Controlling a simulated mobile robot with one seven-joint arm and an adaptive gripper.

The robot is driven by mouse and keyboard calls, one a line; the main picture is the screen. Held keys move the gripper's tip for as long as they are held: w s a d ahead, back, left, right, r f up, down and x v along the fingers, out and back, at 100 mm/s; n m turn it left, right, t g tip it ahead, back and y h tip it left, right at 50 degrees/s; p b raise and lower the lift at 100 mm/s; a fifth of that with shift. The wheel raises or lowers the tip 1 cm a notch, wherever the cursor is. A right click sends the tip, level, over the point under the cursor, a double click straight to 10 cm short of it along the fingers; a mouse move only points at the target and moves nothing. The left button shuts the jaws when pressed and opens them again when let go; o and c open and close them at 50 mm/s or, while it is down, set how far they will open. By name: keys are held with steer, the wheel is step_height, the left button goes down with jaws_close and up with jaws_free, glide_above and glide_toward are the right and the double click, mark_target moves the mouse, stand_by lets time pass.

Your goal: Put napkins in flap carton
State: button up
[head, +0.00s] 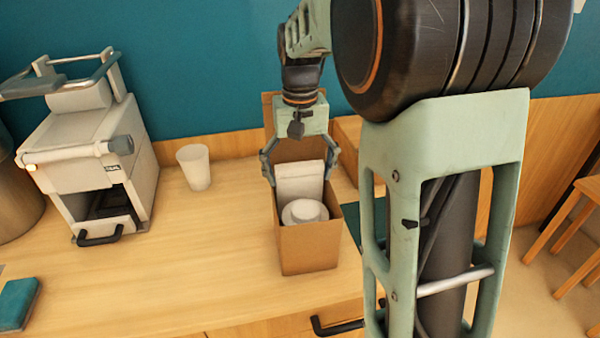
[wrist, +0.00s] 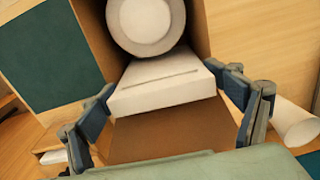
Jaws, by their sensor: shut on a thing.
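The flap carton (head: 309,252) is a tall brown box standing open on the counter, its flap raised at the back. The napkins (head: 300,181) are a white flat pack, upright at the back of the carton's opening; the pack also shows in the wrist view (wrist: 163,92). My gripper (head: 299,170) reaches down from above, its two fingers shut on the pack's sides (wrist: 160,80). A white round lidded container (head: 304,212) sits in the carton in front of the napkins. How deep the pack's lower end reaches is hidden.
A white cup (head: 194,167) stands left of the carton, and a white coffee machine (head: 90,150) further left. A wooden box (head: 349,134) is behind at the right. A teal item (head: 17,303) lies at the front left. The counter between is clear.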

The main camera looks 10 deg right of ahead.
steer(key=shift+o, duration=0.7)
steer(key=shift+s+f, duration=0.15)
steer(key=shift+f, duration=0.65)
steer(key=shift+c, duration=0.2)
steer(key=o, duration=0.8)
steer(key=shift+w, duration=0.2)
steer(key=shift+r, duration=0.1)
steer(key=shift+r, duration=0.15)
step_height(320, 180, up, 12)
steer(key=p, duration=1)
